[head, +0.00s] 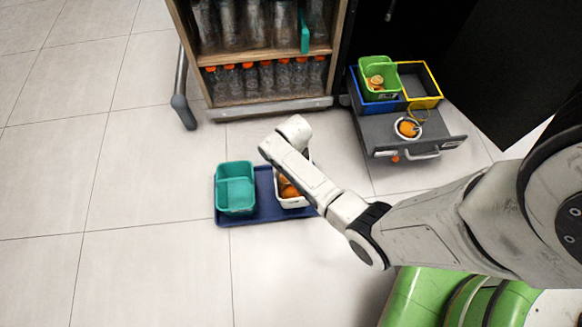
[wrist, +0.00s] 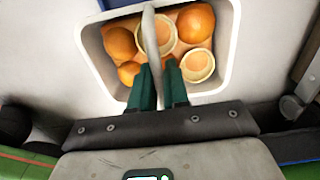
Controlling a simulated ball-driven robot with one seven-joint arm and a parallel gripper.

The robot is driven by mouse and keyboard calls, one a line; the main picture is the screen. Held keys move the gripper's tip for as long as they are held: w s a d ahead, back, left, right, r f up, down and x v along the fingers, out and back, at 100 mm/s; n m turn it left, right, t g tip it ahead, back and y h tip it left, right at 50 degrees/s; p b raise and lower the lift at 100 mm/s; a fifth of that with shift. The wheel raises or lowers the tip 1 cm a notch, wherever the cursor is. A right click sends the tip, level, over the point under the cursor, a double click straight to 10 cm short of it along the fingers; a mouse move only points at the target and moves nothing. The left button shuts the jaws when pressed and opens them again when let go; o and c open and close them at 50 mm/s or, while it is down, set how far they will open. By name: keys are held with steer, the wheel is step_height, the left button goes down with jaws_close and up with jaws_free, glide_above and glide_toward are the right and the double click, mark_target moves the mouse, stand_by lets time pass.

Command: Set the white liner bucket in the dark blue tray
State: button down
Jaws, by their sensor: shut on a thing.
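The white liner bucket (head: 293,203) holds oranges and cut halves and shows over the right part of the dark blue tray (head: 262,208), partly behind my arm. I cannot tell whether it rests on the tray floor or hangs just above it. In the wrist view, the bucket's white rim (wrist: 222,60) surrounds the fruit, and a pale handle (wrist: 150,38) crosses the top. My gripper (wrist: 160,82) has its dark green fingers shut on this handle. In the head view, my arm hides the gripper's fingers.
A teal bucket (head: 236,188) stands in the left part of the tray. A shelf with bottles (head: 265,80) is behind. The floor at left is clear.

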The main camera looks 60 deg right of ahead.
steer(key=shift+w+f+b, duration=0.3)
steer(key=shift+w+f, duration=0.05)
steer(key=shift+f, duration=0.1)
step_height(320, 180, down, 3)
steer(key=shift+w+f+b, duration=0.1)
steer(key=shift+w+b, duration=0.05)
steer(key=shift+b, duration=0.75)
steer(key=c, duration=1.1)
jaws_free()
steer(key=shift+f, duration=0.1)
